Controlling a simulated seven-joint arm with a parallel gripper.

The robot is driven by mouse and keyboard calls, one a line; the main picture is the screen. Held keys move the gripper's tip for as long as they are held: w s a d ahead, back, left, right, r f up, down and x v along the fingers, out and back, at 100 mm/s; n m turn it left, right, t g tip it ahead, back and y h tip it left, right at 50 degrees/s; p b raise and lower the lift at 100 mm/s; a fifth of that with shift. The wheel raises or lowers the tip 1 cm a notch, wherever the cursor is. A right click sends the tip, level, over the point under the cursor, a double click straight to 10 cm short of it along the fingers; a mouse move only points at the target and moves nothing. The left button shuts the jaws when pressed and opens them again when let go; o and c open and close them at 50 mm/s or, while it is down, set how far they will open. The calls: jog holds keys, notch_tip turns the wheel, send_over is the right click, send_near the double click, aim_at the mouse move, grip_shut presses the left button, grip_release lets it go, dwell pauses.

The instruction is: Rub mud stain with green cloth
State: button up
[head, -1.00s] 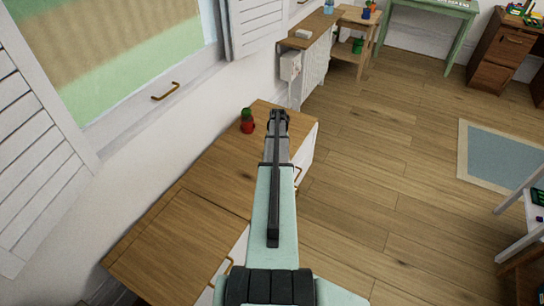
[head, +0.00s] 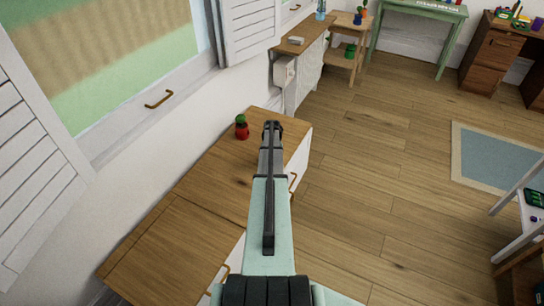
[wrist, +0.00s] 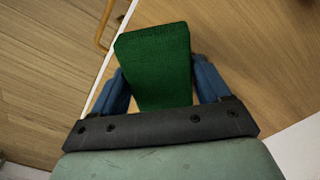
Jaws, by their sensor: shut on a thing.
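My gripper (head: 272,128) is over the wooden top of a white cabinet (head: 215,185), near its far end. In the wrist view my gripper (wrist: 161,84) has its two blue fingers on either side of a green cloth (wrist: 155,55) and is shut on it. The cloth is a thick, textured block that sticks out past the fingertips. In the head view the cloth is hidden. I see no mud stain in either view; the cloth and gripper cover part of the cabinet top. I cannot tell whether the cloth touches the wood.
A small red pot with a green plant (head: 241,127) stands on the cabinet top, just left of my gripper. The window wall (head: 150,160) runs along the left. The wooden floor (head: 380,190) to the right is open, with a blue rug (head: 497,157) beyond.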

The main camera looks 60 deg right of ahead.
aim_at(254, 160)
notch_tip(254, 160, down, 3)
jog(key=shift+w+f, duration=0.15)
jog(key=shift+w, duration=2.5)
jog(key=shift+w+r, duration=0.2)
jog(key=shift+w, duration=2.05)
jog(key=shift+w+f, duration=0.15)
jog(key=shift+w, duration=0.2)
jog(key=shift+s, duration=5.1)
jog(key=shift+s+r, duration=0.3)
jog(key=shift+r, duration=0.05)
jog(key=shift+w+r, duration=0.15)
jog(key=shift+r, duration=3.6)
